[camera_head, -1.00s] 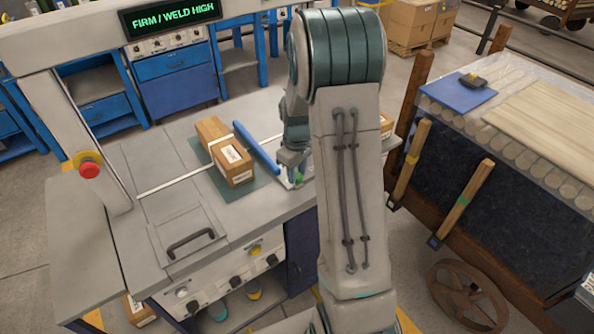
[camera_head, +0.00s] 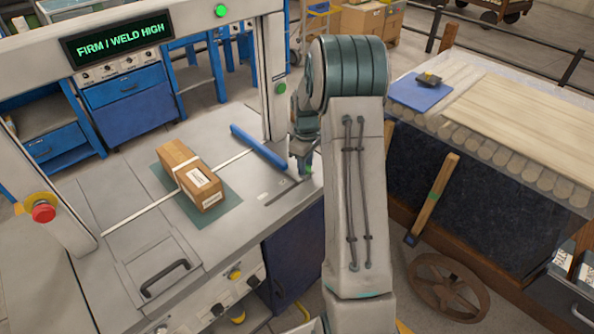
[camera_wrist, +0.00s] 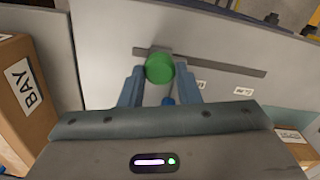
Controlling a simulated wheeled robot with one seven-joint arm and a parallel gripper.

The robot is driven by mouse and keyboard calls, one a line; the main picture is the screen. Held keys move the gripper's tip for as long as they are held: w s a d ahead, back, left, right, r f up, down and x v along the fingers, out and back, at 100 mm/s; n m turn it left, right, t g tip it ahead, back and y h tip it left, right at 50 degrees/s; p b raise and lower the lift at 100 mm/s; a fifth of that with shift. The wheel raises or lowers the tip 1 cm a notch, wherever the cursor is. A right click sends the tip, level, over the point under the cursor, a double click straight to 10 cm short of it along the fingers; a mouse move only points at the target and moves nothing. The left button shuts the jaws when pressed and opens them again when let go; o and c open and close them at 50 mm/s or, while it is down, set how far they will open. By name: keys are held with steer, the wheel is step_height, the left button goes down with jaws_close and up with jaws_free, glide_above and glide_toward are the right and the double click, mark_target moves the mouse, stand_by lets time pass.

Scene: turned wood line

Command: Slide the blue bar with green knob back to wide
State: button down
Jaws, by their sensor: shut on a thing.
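The blue bar (camera_head: 258,147) lies slantwise on the grey machine table, with a clear gap between it and the strapped parcel (camera_head: 190,176). Its green knob (camera_head: 308,169) is at the bar's near right end, partly covered by my gripper. In the wrist view the green knob (camera_wrist: 159,68) sits between the fingertips of my gripper (camera_wrist: 160,80), which is shut on it. A dark slot (camera_wrist: 225,68) runs past the knob, which is near the slot's left end there. Two small white labels lie beside the slot; their words are unreadable.
The parcel rests on a green mat (camera_head: 225,200), with a white strap running across the table. A machine arch with a "FIRM / WELD HIGH" display (camera_head: 117,39) spans the table. A red button (camera_head: 43,213) is at left. A roller bench (camera_head: 500,150) stands at right.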

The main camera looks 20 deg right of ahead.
steer(key=shift+w+d, duration=0.2)
steer(key=shift+d, duration=0.3)
steer(key=shift+w+d, duration=0.15)
steer(key=shift+d, duration=0.35)
steer(key=shift+r, duration=0.1)
steer(key=c, duration=1.1)
jaws_free()
steer(key=shift+d, duration=0.25)
steer(key=shift+o, duration=0.2)
steer(key=shift+a, duration=0.1)
steer(key=shift+a, duration=0.1)
steer(key=shift+w+r, duration=0.1)
step_height(320, 180, up, 14)
steer(key=shift+f+b, duration=0.25)
steer(key=shift+b, duration=0.15)
